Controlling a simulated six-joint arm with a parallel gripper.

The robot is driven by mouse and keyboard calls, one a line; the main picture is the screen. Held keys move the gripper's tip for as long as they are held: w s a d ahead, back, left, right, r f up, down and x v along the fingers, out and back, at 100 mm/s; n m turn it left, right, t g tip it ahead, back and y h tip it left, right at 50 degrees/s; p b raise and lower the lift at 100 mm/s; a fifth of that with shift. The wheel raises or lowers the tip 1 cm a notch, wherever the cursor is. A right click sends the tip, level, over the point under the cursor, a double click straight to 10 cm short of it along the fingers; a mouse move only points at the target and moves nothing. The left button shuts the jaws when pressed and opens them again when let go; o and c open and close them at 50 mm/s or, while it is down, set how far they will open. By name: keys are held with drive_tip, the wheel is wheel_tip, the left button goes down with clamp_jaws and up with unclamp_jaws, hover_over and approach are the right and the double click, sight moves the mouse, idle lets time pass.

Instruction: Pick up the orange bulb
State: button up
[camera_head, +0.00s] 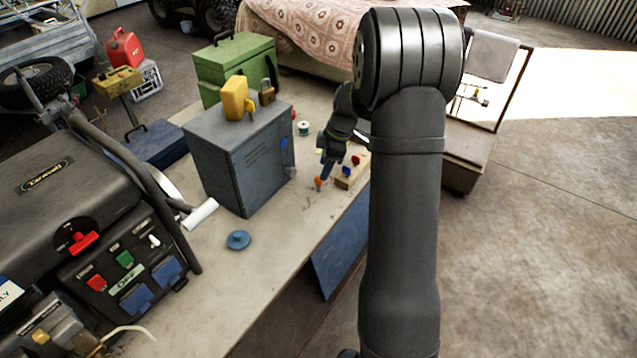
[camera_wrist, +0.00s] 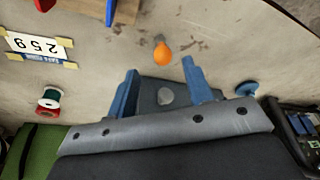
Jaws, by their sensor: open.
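The orange bulb (camera_head: 318,184) lies on the workbench, right of the grey metal cabinet. In the wrist view the bulb (camera_wrist: 162,54) sits just beyond the fingertips, roughly in line with the gap between them. Its orange round part faces my gripper and a paler end points away. My gripper (camera_wrist: 160,76) is open, with two blue fingers apart and nothing between them. In the head view my gripper (camera_head: 325,170) is beside the bulb, pointing down, and partly covers the view around it. I cannot tell the exact height of the fingertips above the bench.
The grey cabinet (camera_head: 225,160) stands close left of my gripper. A wooden block (camera_head: 346,183) with red and blue pieces is close right. A spool (camera_wrist: 48,103), a blue lid (camera_head: 238,240) and a numbered card (camera_wrist: 38,47) lie on the bench (camera_head: 215,285).

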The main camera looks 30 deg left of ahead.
sight(318, 184)
drive_tip(key=shift+s+x, duration=0.15)
drive_tip(key=shift+x, duration=1.3)
drive_tip(key=shift+s+x, duration=0.15)
drive_tip(key=shift+x, duration=1.25)
drive_tip(key=shift+a, duration=0.15)
drive_tip(key=c, duration=0.8)
